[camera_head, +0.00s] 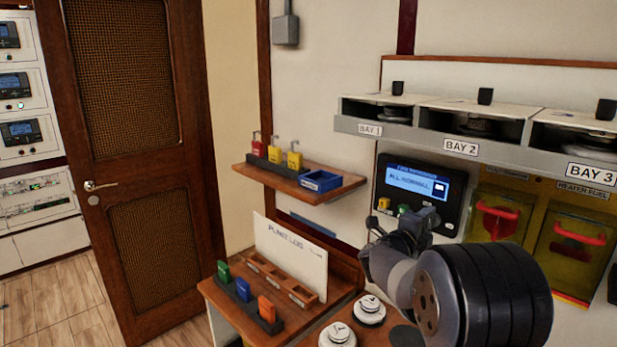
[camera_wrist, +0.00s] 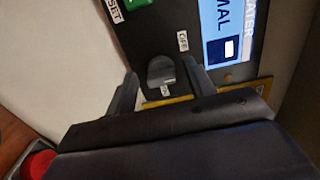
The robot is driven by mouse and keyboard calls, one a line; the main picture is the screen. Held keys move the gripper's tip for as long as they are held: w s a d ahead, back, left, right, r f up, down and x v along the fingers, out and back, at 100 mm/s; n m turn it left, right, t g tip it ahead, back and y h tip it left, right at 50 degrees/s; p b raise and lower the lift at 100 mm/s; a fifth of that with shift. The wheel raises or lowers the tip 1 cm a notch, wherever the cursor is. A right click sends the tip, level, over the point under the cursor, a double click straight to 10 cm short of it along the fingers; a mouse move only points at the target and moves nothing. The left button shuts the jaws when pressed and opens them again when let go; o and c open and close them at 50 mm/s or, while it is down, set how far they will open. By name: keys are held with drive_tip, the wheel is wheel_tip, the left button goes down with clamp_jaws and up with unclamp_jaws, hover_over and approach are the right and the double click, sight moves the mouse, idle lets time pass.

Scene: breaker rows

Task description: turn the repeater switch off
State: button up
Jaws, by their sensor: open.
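The repeater panel (camera_head: 421,187) is a black unit on the wall with a blue display reading "ALL NORMAL"; part of its display (camera_wrist: 222,30) shows in the wrist view. The switch (camera_wrist: 161,72) is a dark, rounded knob on the panel face, with a pale edge. A label reading "OFF" (camera_wrist: 182,41) sits up and right of it, and a small label below is unreadable. My gripper (camera_wrist: 160,76) is open, one finger on each side of the switch. I cannot tell whether the fingers touch it. In the head view my gripper (camera_head: 401,223) hides the panel's lower part.
A green button (camera_wrist: 138,3) with a "RESET" label is near the switch. Yellow covers with red handles (camera_head: 497,217) stand right of the panel. The bay shelf (camera_head: 410,133) overhangs above. A small shelf (camera_head: 300,181) and a desk with a plant log (camera_head: 292,252) are left.

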drive_tip(key=b+v, duration=0.3)
drive_tip(key=v, duration=0.7)
drive_tip(key=w+d+m, duration=0.2)
drive_tip(key=m, duration=0.2)
drive_tip(key=w+d+m+p, duration=0.1)
drive_tip(key=w+d+m, duration=0.1)
drive_tip(key=m, duration=0.3)
drive_tip(key=w+d+m+p, duration=0.1)
drive_tip(key=w+d+m, duration=0.2)
drive_tip(key=m, duration=0.1)
drive_tip(key=shift+w+d+r+m, duration=0.1)
drive_tip(key=shift+d+r+m, duration=0.2)
drive_tip(key=shift+r+m, duration=0.1)
drive_tip(key=m+p, duration=0.3)
drive_tip(key=m, duration=0.1)
drive_tip(key=shift+a+f, duration=0.1)
drive_tip(key=shift+f, duration=0.1)
drive_tip(key=shift+s+a+b, duration=0.35)
drive_tip(key=shift+s+b, duration=0.05)
drive_tip(key=shift+s, duration=0.1)
drive_tip(key=shift+s+a, duration=0.35)
drive_tip(key=shift+s, duration=0.1)
drive_tip(key=shift+r, duration=0.1)
